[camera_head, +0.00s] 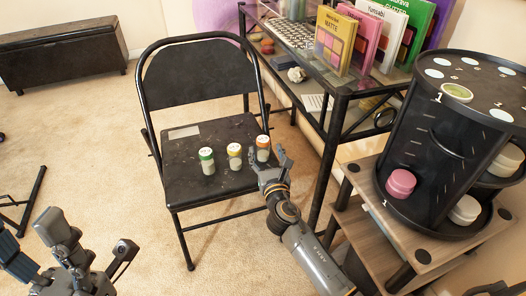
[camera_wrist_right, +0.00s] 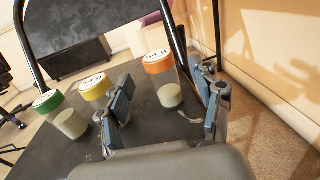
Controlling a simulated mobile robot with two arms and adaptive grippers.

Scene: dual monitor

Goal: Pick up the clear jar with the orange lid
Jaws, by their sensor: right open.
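The clear jar with the orange lid (camera_head: 263,148) stands upright at the right edge of the black chair seat, rightmost of three jars. My right gripper (camera_head: 270,161) is open beside it, at the seat's right edge. In the right wrist view, the orange-lidded jar (camera_wrist_right: 164,80) shows between the two spread fingers (camera_wrist_right: 168,100), towards their tips; I cannot tell whether they touch it. Pale contents show through its clear wall. My left gripper (camera_head: 88,242) is at the lower left, with its fingers apart and nothing between them, away from the chair.
A yellow-lidded jar (camera_head: 234,156) and a green-lidded jar (camera_head: 206,160) stand left of the orange one; the yellow one (camera_wrist_right: 95,88) is close to my left-hand finger. The chair (camera_head: 190,185) stands beside a glass-topped desk (camera_head: 340,88). A black rotating organizer (camera_head: 430,150) stands at right.

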